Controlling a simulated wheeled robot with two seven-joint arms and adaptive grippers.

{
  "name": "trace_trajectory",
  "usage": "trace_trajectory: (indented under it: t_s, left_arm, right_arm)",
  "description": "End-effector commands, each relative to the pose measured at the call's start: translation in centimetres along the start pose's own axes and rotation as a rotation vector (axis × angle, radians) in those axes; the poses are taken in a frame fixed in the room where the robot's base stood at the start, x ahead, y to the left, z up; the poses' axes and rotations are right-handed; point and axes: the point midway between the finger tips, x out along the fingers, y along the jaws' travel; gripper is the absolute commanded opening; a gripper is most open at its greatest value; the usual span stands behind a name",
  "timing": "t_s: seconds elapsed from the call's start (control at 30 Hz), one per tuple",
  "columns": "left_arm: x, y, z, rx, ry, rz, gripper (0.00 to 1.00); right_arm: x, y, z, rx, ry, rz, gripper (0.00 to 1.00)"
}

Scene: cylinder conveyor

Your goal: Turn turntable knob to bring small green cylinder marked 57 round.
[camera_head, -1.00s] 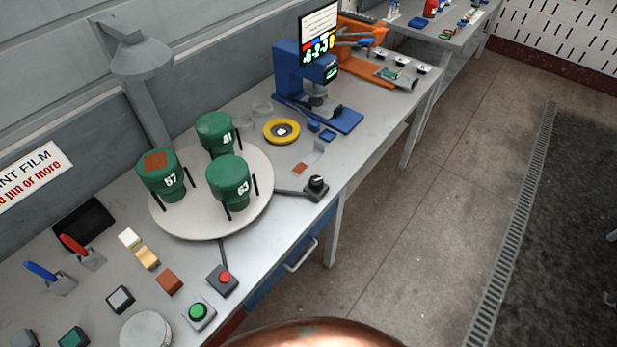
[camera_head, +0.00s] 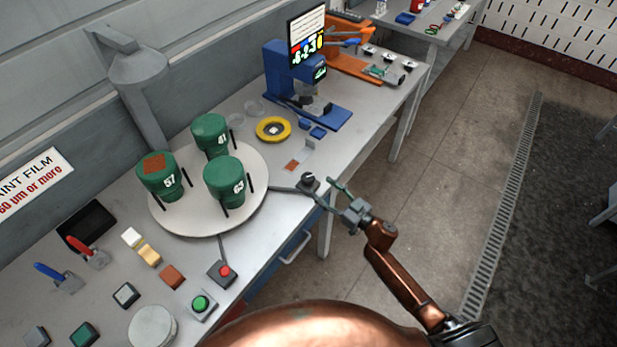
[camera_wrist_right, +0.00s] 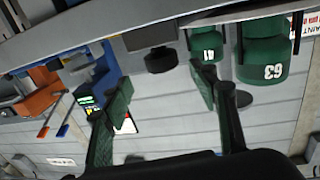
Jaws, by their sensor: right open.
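The green cylinder marked 57 (camera_head: 160,184), with a brown patch on its top, stands on the left of the pale round turntable (camera_head: 205,226). Green cylinders 63 (camera_head: 225,180) and 41 (camera_head: 211,136) stand on it too. The black turntable knob (camera_head: 308,180) sits on a small box at the bench's front edge, joined to the turntable by a bar. My right gripper (camera_head: 328,194) is open, just right of the knob and apart from it. In the right wrist view the knob (camera_wrist_right: 161,60) shows between the open fingers, beyond their tips. My left gripper is out of view.
A red button (camera_head: 223,271) and a green button (camera_head: 201,303) sit along the front edge. The floor right of the bench is clear.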

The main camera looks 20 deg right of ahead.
Motion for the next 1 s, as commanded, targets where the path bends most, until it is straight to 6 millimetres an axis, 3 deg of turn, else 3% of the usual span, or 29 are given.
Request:
trace_trajectory:
  t_s: [0.53, 0.9, 1.0]
  left_arm:
    - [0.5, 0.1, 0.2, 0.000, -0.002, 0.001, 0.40]
    - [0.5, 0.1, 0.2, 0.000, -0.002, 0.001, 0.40]
    - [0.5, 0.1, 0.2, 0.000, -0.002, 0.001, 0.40]
  right_arm:
    - [7.1, -0.3, -0.2, 0.002, 0.004, -0.012, 0.54]
    - [7.8, -0.3, -0.2, 0.001, 0.003, -0.012, 0.54]
    - [7.8, -0.3, -0.2, 0.001, 0.003, -0.012, 0.48]
